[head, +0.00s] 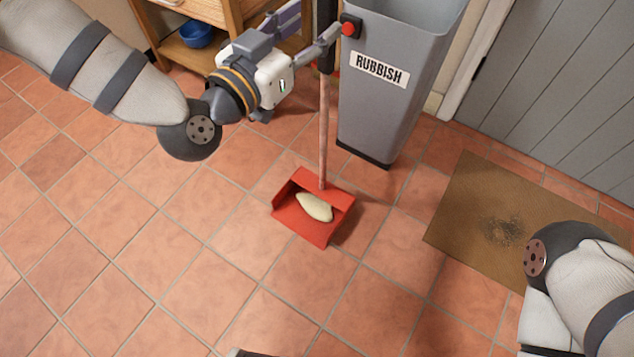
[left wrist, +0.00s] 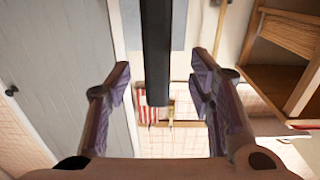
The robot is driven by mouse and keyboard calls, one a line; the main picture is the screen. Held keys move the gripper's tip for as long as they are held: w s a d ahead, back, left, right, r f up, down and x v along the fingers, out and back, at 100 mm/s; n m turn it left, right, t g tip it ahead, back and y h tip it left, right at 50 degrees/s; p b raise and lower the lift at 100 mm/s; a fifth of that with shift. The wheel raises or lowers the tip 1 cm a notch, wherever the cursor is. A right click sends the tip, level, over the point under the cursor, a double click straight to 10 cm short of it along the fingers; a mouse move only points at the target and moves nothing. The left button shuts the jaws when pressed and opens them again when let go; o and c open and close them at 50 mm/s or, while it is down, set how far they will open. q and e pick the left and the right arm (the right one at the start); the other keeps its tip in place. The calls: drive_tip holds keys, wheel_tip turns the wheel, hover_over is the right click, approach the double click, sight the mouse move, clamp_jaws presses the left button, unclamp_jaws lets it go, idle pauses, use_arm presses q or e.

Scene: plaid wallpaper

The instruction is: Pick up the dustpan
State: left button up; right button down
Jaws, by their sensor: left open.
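The dustpan (head: 330,234) is red and stands on the tiled floor in the head view, with a pale oval object (head: 315,207) lying in its pan. Its long handle rises upright from the pan, reddish below with a black grip (head: 327,38) on top. My left gripper (head: 318,32) is open at the height of the black grip. In the left wrist view the black grip (left wrist: 156,60) hangs between the two spread fingers (left wrist: 160,88), apart from both. My right arm shows at the lower right of the head view; its fingers are not visible.
A grey bin labelled RUBBISH (head: 375,110) stands close to the right of the handle. A wooden shelf unit (head: 185,55) with a blue bowl (head: 197,33) is behind my left arm. A brown mat (head: 480,215) lies at the right by a grey door (head: 560,95). The front floor is clear.

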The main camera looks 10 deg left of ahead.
sight(323, 21)
use_arm(q)
drive_tip(key=w, duration=0.1)
drive_tip(key=w+d, duration=0.1)
drive_tip(key=w+f+b, duration=0.1)
drive_tip(key=shift+d, duration=0.25)
drive_tip(key=shift+w+d, duration=0.15)
drive_tip(key=shift+w, duration=0.05)
drive_tip(key=shift+r, duration=0.15)
clamp_jaws()
drive_tip(key=shift+r, duration=0.1)
